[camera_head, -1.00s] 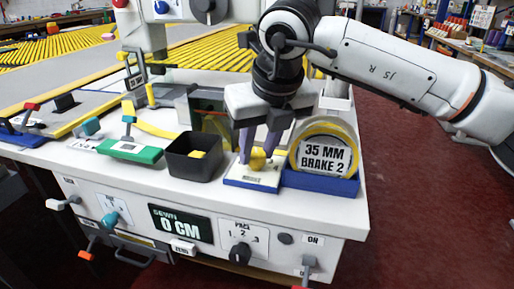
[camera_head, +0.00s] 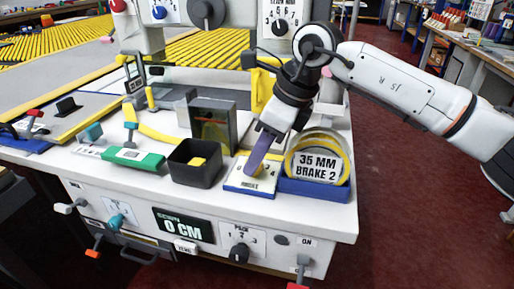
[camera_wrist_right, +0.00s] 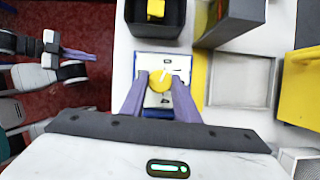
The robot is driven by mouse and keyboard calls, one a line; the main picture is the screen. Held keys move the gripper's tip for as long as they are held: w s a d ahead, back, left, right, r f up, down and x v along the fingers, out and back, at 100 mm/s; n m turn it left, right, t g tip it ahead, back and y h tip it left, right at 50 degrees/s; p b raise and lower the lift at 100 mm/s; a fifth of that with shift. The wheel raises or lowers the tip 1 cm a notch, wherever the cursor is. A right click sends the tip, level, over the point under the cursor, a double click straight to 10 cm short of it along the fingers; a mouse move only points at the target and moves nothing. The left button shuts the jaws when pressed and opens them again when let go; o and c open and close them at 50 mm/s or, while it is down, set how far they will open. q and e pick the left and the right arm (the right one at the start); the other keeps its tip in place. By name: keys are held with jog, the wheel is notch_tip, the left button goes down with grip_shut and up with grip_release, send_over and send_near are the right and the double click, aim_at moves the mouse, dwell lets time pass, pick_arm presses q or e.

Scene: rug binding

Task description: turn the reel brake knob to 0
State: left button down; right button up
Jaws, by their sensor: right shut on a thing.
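The reel brake knob (camera_wrist_right: 158,82) is a yellow round knob with a white pointer line, on a white plate (camera_head: 238,184) with a blue edge. In the right wrist view the pointer aims up and slightly right; the scale marks are too small to read. My right gripper (camera_head: 258,164) is shut on the knob, one purple finger on each side of it. In the head view the fingers hide most of the knob. My left gripper (camera_wrist_right: 78,54) shows at the left of the wrist view, apart from the knob, over the red floor.
A yellow reel labelled "35 MM BRAKE 2" (camera_head: 318,165) stands in a blue holder right beside the plate. A black bin (camera_head: 194,175) with a yellow piece is on the left. A dark upright box (camera_head: 212,130) stands behind. The front panel shows "SEWN 0 CM" (camera_head: 181,227).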

pick_arm(q)
jog(key=shift+s, duration=0.15)
pick_arm(e)
jog(key=shift+n, duration=0.4)
pick_arm(q)
jog(key=shift+w+r, duration=0.15)
jog(key=shift+w, duration=0.1)
pick_arm(e)
jog(key=o, duration=1)
jog(key=shift+o, duration=0.2)
jog(key=shift+r, duration=0.1)
pick_arm(q)
jog(key=shift+s+a+r+p, duration=0.1)
jog(key=shift+a+r+p, duration=0.1)
jog(key=shift+p, duration=0.7)
pick_arm(e)
jog(key=v, duration=1)
jog(key=shift+w, duration=0.2)
jog(key=shift+d, duration=0.1)
